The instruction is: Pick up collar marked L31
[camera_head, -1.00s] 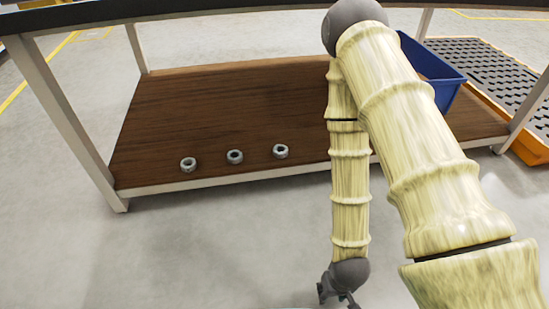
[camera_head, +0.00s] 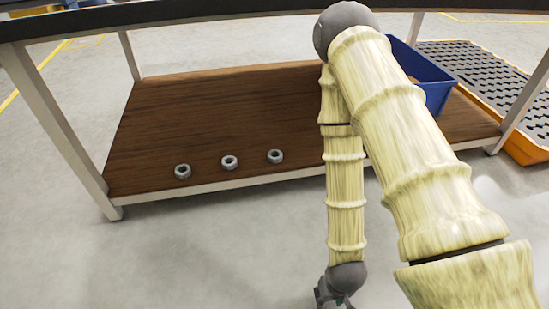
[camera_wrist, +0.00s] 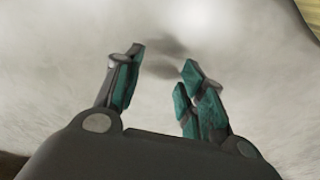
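Three grey ring-shaped collars stand in a row near the front edge of the brown wooden lower shelf (camera_head: 215,105): a left one (camera_head: 182,172), a middle one (camera_head: 229,162) and a right one (camera_head: 275,156). No marking can be read on any of them, so I cannot tell which is L31. My gripper (camera_wrist: 160,65) shows in the wrist view with its two teal-padded fingers apart and nothing between them. In the head view it is at the bottom edge, partly cut off, over the floor in front of the shelf and well to the right of the collars.
A blue bin (camera_head: 421,78) stands at the right end of the shelf, partly behind my arm. A table top edge (camera_head: 200,20) runs above the shelf, with white legs at the corners. A black-topped orange pallet (camera_head: 490,80) lies beyond at right. The shelf's middle is bare.

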